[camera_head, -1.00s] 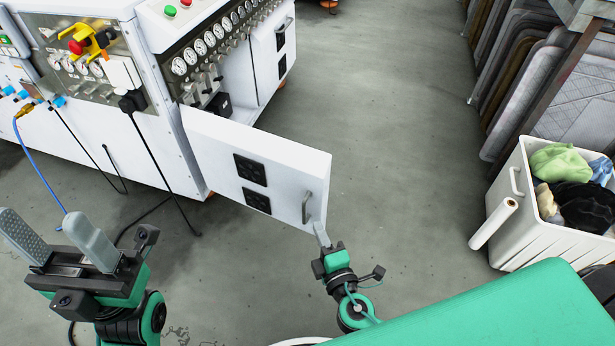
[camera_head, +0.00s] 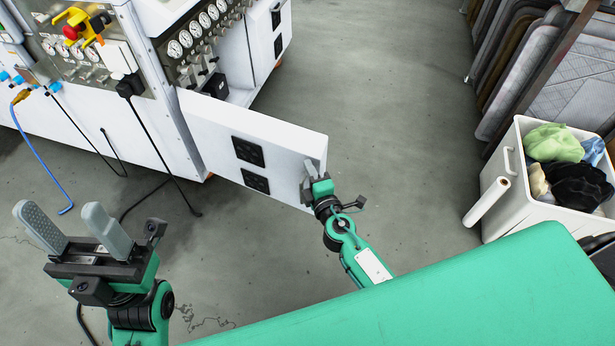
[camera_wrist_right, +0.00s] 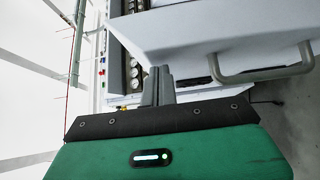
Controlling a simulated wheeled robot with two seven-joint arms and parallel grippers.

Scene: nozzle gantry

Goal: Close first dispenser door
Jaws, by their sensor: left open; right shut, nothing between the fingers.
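The first dispenser door (camera_head: 225,138) is a white panel with two black vents, standing swung open from the white cabinet. My right gripper (camera_head: 311,168) is shut and empty at the door's free end, where the handle is hidden behind it in the head view. In the right wrist view the door (camera_wrist_right: 215,38) fills the upper right with its grey handle (camera_wrist_right: 262,72). The shut fingers (camera_wrist_right: 158,85) are to the left of that handle and not around it. Whether they touch the door I cannot tell. My left gripper (camera_head: 68,232) is open and empty at lower left.
The white cabinet (camera_head: 182,90) carries gauges and valves behind the door. A second door (camera_head: 268,35) with black vents is further back. A black cable and a blue hose (camera_head: 45,170) hang at left. A white laundry bin (camera_head: 535,210) stands at right. Grey floor between is clear.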

